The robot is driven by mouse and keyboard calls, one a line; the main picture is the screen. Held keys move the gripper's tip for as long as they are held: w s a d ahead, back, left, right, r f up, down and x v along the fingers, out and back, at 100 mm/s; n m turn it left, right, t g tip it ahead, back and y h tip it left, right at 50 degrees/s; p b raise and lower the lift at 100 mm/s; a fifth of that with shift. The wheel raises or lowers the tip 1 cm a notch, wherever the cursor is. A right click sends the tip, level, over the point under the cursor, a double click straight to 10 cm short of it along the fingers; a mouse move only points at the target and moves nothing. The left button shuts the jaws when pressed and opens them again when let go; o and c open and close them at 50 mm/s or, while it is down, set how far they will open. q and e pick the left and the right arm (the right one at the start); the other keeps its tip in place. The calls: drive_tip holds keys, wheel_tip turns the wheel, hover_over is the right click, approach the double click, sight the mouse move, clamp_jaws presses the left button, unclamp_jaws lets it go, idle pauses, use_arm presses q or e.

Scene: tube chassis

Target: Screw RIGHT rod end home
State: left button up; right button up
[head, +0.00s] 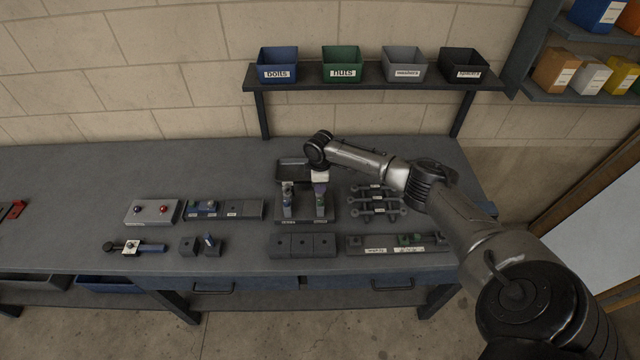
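A dark fixture (304,219) stands on the bench with two upright posts, each with small coloured bands. The left post (287,198) has nothing of mine above it. My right gripper (320,181) points down over the top of the right post (320,207). A small purple piece (320,188), perhaps the right rod end, shows right below the gripper's pale body. The fingers are too small and covered to tell whether they are shut on it. Thread and seating cannot be made out. My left gripper is not in view.
Linked dark rods (375,201) lie right of the fixture, near my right arm. A dark tray (292,170) sits behind. A block with red and blue buttons (152,211) and a blue-handled tool (150,248) lie left. Labelled bins stand on a raised shelf (368,76).

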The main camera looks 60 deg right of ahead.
clamp_jaws()
drive_tip(key=shift+r+p, duration=0.15)
drive_tip(key=shift+p, duration=0.2)
drive_tip(key=m+p, duration=0.3)
drive_tip(key=shift+a+r+m+p, duration=0.1)
drive_tip(key=shift+m+p, duration=0.2)
drive_tip(key=shift+m, duration=0.1)
drive_tip(key=shift+f+m+p, duration=0.2)
drive_tip(key=shift+m+p, duration=0.1)
drive_tip(key=shift+m, duration=0.3)
drive_tip(key=shift+f, duration=0.1)
drive_tip(key=m+p, duration=0.1)
drive_tip(key=m, duration=0.1)
drive_tip(key=m+p, duration=0.1)
drive_tip(key=p, duration=0.1)
drive_tip(key=shift+r+m, duration=0.2)
drive_tip(key=shift+m, duration=0.2)
drive_tip(key=shift+f+m+p, duration=0.2)
drive_tip(key=shift+m+p, duration=0.1)
drive_tip(key=shift+m, duration=0.4)
